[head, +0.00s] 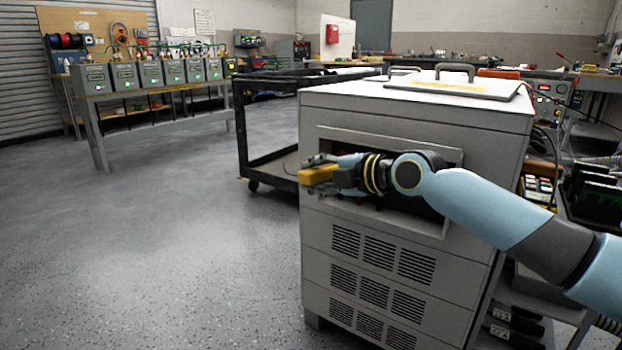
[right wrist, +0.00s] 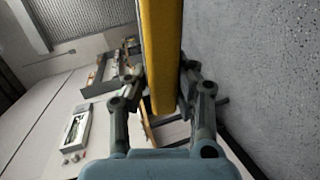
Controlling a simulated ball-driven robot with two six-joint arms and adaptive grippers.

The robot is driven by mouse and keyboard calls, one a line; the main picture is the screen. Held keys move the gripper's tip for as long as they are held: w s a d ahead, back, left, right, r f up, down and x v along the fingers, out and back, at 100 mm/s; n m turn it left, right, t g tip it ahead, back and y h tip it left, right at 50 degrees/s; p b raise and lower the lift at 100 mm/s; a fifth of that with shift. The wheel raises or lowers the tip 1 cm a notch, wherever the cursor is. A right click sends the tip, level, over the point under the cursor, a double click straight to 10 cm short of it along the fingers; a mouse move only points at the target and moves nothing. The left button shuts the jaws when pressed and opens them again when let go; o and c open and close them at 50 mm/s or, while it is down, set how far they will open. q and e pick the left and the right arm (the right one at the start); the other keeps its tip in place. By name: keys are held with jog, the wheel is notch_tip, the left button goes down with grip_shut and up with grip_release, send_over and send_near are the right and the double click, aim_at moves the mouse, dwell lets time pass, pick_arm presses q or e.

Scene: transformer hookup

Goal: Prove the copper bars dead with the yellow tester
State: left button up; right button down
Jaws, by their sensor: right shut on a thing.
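The yellow tester (head: 319,175) is in my right gripper (head: 322,166), which is shut on it in front of the grey cabinet's recessed opening. The tester (right wrist: 161,50) also fills the upper middle of the right wrist view, between the two fingers of the right gripper (right wrist: 163,85). The grey transformer cabinet (head: 400,240) stands at the centre right of the head view. Its opening (head: 425,212) is dark and mostly covered by my right forearm. I cannot make out the copper bars in either view. My left gripper is not in view.
A lid with handles (head: 455,88) lies on the cabinet top. A black cart (head: 270,165) stands behind the cabinet's left side. A bench with several grey boxes (head: 150,76) is at the back left. The floor (head: 150,260) at the left is clear.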

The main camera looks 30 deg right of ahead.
jog(key=shift+w+d+b, duration=0.25)
jog(key=shift+d+b, duration=0.2)
jog(key=shift+d, duration=0.05)
dwell(1.0)
dwell(1.5)
jog(key=shift+s+a+r, duration=0.1)
jog(key=shift+s+a, duration=0.15)
jog(key=shift+a, duration=0.3)
jog(key=shift+s+a, duration=0.25)
jog(key=shift+a, duration=0.3)
jog(key=shift+s+a+p, duration=0.15)
jog(key=shift+s+a, duration=0.15)
jog(key=shift+a, duration=0.4)
jog(key=shift+s+a+p, duration=0.1)
jog(key=shift+s+a, duration=0.15)
jog(key=shift+a, duration=0.45)
jog(key=shift+s+a+p, duration=0.15)
jog(key=shift+s+a, duration=0.15)
jog(key=shift+a, duration=0.4)
